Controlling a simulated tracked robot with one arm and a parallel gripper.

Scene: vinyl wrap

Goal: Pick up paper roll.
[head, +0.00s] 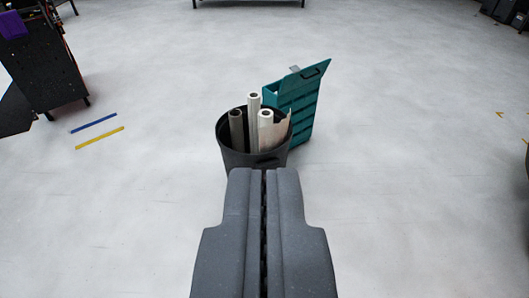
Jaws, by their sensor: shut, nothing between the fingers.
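Several paper rolls stand in a dark round bin (240,158) at the middle of the head view. A tall white roll (254,122) stands at the back, a white roll (265,131) stands at the right, and a grey-brown roll (236,130) leans at the left. A beige sheet or roll (283,131) shows at the bin's right side. My gripper (264,172) is shut and empty, pointing toward the bin. Its tips overlap the bin's lower front in the picture; I cannot tell the gap between them. The lower ends of the rolls are hidden inside the bin.
A black cabinet (45,60) with a purple item (12,25) stands at the left. Blue (93,124) and yellow (99,138) strips lie on the floor. The pale floor at the right is mostly clear.

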